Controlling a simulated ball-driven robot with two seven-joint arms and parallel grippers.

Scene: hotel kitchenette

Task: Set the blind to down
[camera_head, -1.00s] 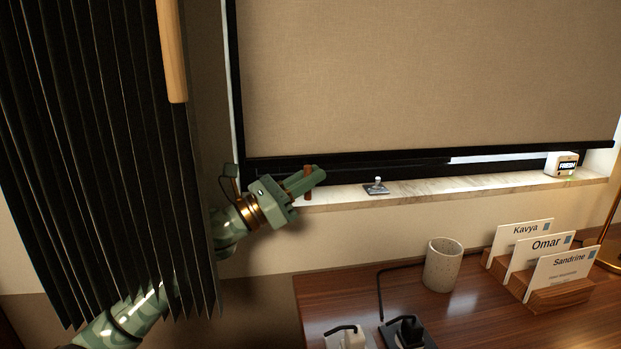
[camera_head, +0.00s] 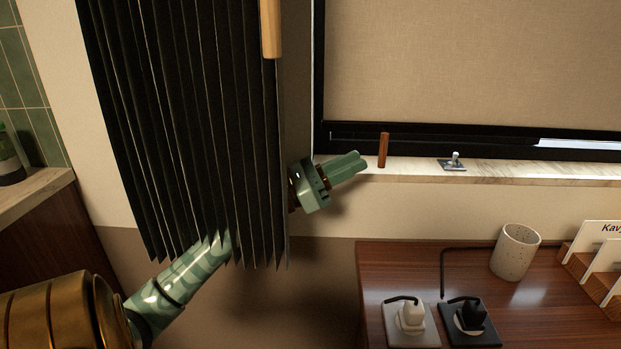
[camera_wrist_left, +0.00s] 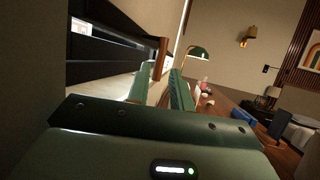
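The blind (camera_head: 470,65) is a beige roller sheet covering most of the black-framed window, with a dark bottom edge. A narrow gap shows beneath it, above the sill. A slim reddish-brown wooden piece (camera_head: 383,150) stands upright at the sill's left end; whether it is joined to the blind I cannot tell. My left gripper (camera_head: 362,162) is just left of the wooden piece, apart from it. In the left wrist view its fingers (camera_wrist_left: 159,90) are spread and empty, with the wooden piece (camera_wrist_left: 160,60) beyond them. My right gripper is not in view.
A dark pleated curtain (camera_head: 185,130) with a wooden rod (camera_head: 271,28) hangs in front of my left arm. A small metal fitting (camera_head: 453,162) sits on the marble sill (camera_head: 520,172). Below are a desk (camera_head: 400,265), a speckled cup (camera_head: 515,252) and plugs.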

